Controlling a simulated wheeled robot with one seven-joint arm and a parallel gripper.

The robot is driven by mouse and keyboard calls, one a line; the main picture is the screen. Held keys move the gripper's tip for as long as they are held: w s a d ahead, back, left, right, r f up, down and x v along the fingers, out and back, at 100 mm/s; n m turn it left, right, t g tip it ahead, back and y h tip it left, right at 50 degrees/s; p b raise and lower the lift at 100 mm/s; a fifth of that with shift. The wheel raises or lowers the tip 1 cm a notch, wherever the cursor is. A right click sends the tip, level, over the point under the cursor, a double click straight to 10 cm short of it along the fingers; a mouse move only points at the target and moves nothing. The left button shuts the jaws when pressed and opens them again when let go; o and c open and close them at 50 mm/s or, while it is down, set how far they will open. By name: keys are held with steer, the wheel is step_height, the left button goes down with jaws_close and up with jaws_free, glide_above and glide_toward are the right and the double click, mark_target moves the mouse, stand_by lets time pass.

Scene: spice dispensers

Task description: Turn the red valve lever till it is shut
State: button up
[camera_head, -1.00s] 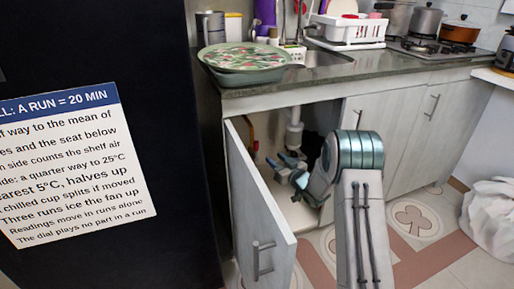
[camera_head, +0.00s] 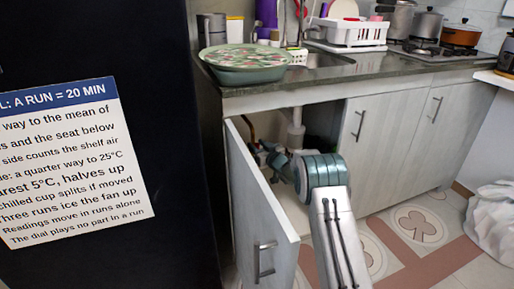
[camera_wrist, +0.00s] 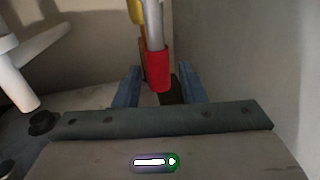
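The red valve lever (camera_wrist: 158,68) shows in the wrist view as a red sleeve on the end of a grey metal bar. It points down in the picture, beside a yellow pipe (camera_wrist: 136,10). My gripper (camera_wrist: 158,75) is open, with one blue finger on each side of the red sleeve and narrow gaps between. I cannot tell how deep the sleeve sits between the fingers. In the head view my gripper (camera_head: 271,158) is inside the open cabinet under the sink. I cannot make out the lever there, and the valve body is not clear in either view.
The cabinet door (camera_head: 262,210) stands open to the left of my arm. A white drain pipe (camera_head: 296,130) hangs in the cabinet, and a white pipe (camera_wrist: 15,75) shows at left in the wrist view. A cabinet wall (camera_wrist: 235,60) is close on the right.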

steer(key=shift+w+a, duration=0.1)
steer(key=shift+w, duration=0.15)
jaws_close()
